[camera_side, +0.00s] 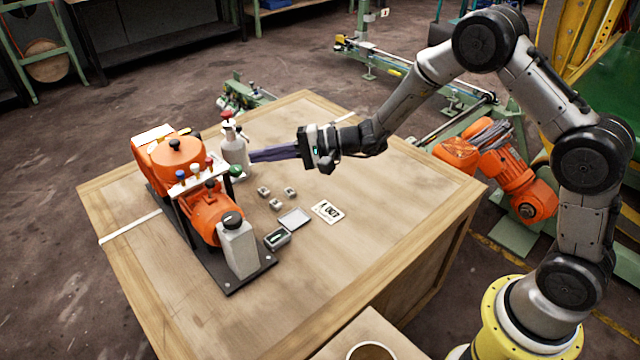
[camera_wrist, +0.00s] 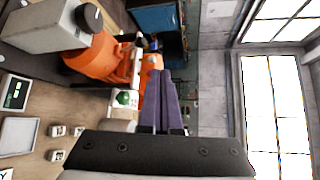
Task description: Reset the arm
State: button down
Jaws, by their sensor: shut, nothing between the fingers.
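My gripper (camera_side: 252,155) is shut and empty. Its dark purple fingers point left in the side view, held level above the wooden table, close to the orange machine's back right side. In the wrist view the fingers (camera_wrist: 162,82) lie together and point up the picture. The orange machine (camera_side: 180,155) stands on a dark base plate on the table and also shows in the wrist view (camera_wrist: 90,58). A green knob (camera_side: 236,170) is just below the fingertips in the side view. Whether the fingers touch anything there I cannot tell.
A grey bottle with a red top (camera_side: 232,145) stands behind the machine. Several small grey cubes (camera_side: 276,204), a shallow tray (camera_side: 294,219), a small display box (camera_side: 277,238) and a printed card (camera_side: 327,211) lie on the table (camera_side: 370,240). The table's right part is clear.

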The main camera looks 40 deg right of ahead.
jog(key=s+a+r+n+g+y, duration=0.1)
jog(key=s+r+n, duration=0.25)
jog(key=r, duration=0.45)
jog(key=s+a+r+n+g+y, duration=0.1)
jog(key=s+r+n, duration=0.2)
jog(key=s+r, duration=0.3)
jog(key=s+r+n+g+h, duration=0.25)
jog(key=s+r+n, duration=0.2)
jog(key=s, duration=0.75)
jog(key=s+d+f+n+h, duration=0.1)
jog(key=s+d+f+h, duration=0.15)
jog(key=s, duration=0.35)
jog(key=s+d+f+n+h, duration=0.1)
jog(key=s+d+f+h, duration=0.1)
jog(key=s+d, duration=0.3)
jog(key=s+d+f+m+h, duration=0.1)
jog(key=s+d+f+h, duration=0.1)
jog(key=d, duration=0.3)
jog(key=s+d+f+h, duration=0.2)
jog(key=s+d+h, duration=0.1)
jog(key=d+h, duration=0.1)
jog(key=shift+s+d+f+m, duration=0.3)
jog(key=shift+s+d+m, duration=0.1)
jog(key=shift+d, duration=0.35)
